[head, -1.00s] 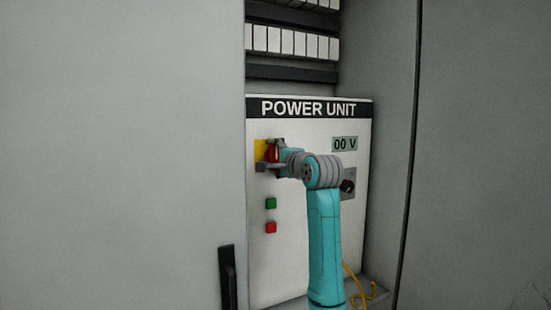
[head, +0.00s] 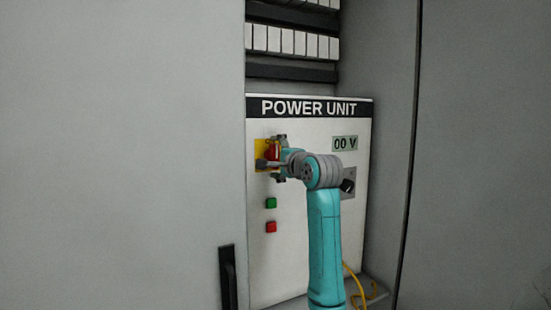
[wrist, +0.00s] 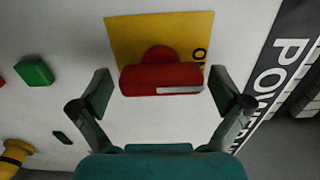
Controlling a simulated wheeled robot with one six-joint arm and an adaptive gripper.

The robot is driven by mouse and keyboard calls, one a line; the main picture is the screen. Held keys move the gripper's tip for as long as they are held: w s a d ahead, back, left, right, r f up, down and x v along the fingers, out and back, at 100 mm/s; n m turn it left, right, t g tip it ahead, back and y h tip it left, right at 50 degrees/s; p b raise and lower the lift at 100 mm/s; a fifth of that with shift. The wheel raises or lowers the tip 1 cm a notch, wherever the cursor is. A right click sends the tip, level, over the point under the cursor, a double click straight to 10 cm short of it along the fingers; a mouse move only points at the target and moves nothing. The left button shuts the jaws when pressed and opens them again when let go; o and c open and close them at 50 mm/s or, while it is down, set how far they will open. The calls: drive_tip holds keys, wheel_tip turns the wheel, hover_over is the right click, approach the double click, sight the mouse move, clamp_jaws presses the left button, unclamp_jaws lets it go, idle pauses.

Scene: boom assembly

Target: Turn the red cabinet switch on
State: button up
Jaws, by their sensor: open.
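The red switch (head: 272,152) sits on a yellow plate (head: 260,148) on the white POWER UNIT panel. In the wrist view, the red handle (wrist: 160,78) lies across the picture, with a pale stripe on its edge and partly hidden lettering beside it on the yellow plate (wrist: 130,30). My gripper (wrist: 161,92) is open, with one finger beyond each end of the handle. Gaps show between the fingers and the handle. In the head view, my gripper (head: 279,158) is at the switch, one finger above and one below, and my arm partly hides it.
A green button (head: 271,203) and a red button (head: 271,227) are below the switch. A black knob (head: 347,186) and a "00 V" display (head: 345,144) are to the right. A yellow cable (head: 355,285) hangs at the lower right. Grey cabinet walls flank the panel.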

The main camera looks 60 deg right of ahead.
drive_tip(key=v, duration=1.2)
drive_tip(key=shift+s, duration=0.1)
idle(0.4)
